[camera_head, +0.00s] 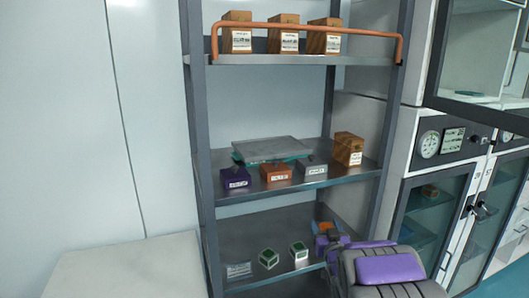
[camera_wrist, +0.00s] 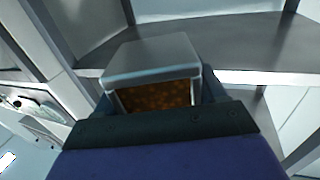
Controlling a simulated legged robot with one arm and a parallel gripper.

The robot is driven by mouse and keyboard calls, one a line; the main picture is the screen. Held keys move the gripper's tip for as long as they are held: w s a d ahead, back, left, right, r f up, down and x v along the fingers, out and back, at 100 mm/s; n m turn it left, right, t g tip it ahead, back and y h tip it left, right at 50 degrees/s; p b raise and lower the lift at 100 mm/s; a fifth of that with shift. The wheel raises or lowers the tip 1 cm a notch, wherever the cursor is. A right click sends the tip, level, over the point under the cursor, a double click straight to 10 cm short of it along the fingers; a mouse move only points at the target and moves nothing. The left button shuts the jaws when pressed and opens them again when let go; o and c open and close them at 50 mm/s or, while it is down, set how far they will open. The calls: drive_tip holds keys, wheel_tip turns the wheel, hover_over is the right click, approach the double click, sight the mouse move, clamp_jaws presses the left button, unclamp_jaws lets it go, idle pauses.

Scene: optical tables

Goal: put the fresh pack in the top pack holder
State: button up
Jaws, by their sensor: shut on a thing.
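My gripper (camera_wrist: 155,95) is shut on a block (camera_wrist: 152,60) with a smooth grey top and a speckled brown front, seen in the wrist view. I take this block for the pack, but no label on it shows. In the head view my gripper (camera_head: 330,238) is at the lower right of the rack, by the lowest visible shelf; the held block is not clear there. I cannot tell which part is the top pack holder. The top shelf (camera_head: 290,60) carries three brown labelled boxes (camera_head: 283,40) behind an orange rail (camera_head: 310,29).
The middle shelf (camera_head: 300,184) holds a flat grey plate (camera_head: 270,149), purple (camera_head: 235,178), orange (camera_head: 276,172) and grey (camera_head: 311,169) blocks, and a brown box (camera_head: 348,149). Glass-doored cabinets (camera_head: 430,215) stand at right.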

drive_tip(key=a+r, duration=0.4)
drive_tip(key=r, duration=0.1)
drive_tip(key=s+f, duration=0.4)
drive_tip(key=f, duration=0.3)
drive_tip(key=s+f, duration=0.4)
drive_tip(key=f, duration=0.4)
drive_tip(key=shift+h, duration=0.3)
